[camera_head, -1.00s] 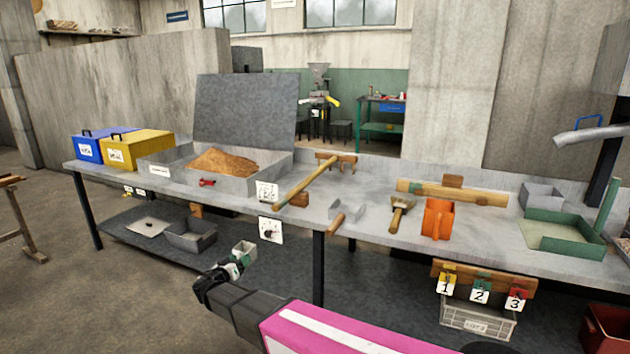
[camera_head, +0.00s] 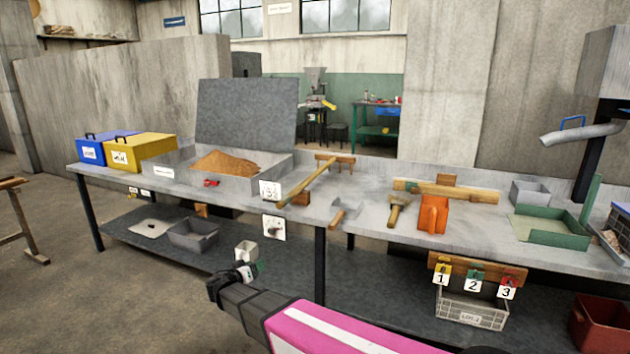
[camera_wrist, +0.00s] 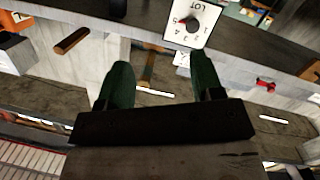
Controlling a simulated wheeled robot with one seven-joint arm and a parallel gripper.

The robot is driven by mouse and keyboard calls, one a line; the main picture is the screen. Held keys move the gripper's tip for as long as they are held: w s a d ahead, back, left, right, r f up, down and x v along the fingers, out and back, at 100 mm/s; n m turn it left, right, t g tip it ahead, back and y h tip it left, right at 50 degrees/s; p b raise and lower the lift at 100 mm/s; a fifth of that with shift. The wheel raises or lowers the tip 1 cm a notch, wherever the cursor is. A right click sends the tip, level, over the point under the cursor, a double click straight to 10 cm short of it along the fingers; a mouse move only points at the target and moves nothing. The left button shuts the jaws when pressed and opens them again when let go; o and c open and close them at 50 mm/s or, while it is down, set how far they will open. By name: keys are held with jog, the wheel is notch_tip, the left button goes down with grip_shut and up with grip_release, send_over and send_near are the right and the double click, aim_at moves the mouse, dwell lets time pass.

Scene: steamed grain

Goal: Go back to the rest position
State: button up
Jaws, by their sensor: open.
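My gripper shows in the wrist view (camera_wrist: 160,85), with two dark green fingers spread apart and nothing between them. In the head view my gripper (camera_head: 246,270) is at the end of my pink and black arm, in front of the bench's front edge. Its fingertips are small there and partly hidden by my wrist. A small pale grey box shape (camera_head: 246,251) shows just beyond it; I cannot tell whether they touch. The white dial plate (camera_head: 273,228) hangs on the bench front, above and right of the gripper, and also shows in the wrist view (camera_wrist: 187,24).
The long grey bench (camera_head: 365,225) carries a tray of brown grain (camera_head: 225,163), blue (camera_head: 100,148) and yellow (camera_head: 140,153) boxes, wooden tools and an orange container (camera_head: 433,214). A lower shelf holds a grey bin (camera_head: 194,235).

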jog(key=d+f+g+h, duration=0.1)
jog(key=d+g, duration=0.2)
jog(key=d, duration=0.5)
jog(key=d+f+g, duration=0.2)
jog(key=d, duration=0.6)
jog(key=s+d+g+y, duration=0.3)
jog(key=s+d, duration=0.2)
jog(key=d, duration=0.3)
jog(key=s+d+f+g+y, duration=0.1)
jog(key=s+d+g+y, duration=0.2)
jog(key=d, duration=0.6)
jog(key=s+d+f+n+g+y, duration=0.1)
jog(key=s+d+g+y, duration=0.2)
jog(key=s+d, duration=0.5)
jog(key=shift+d, duration=0.3)
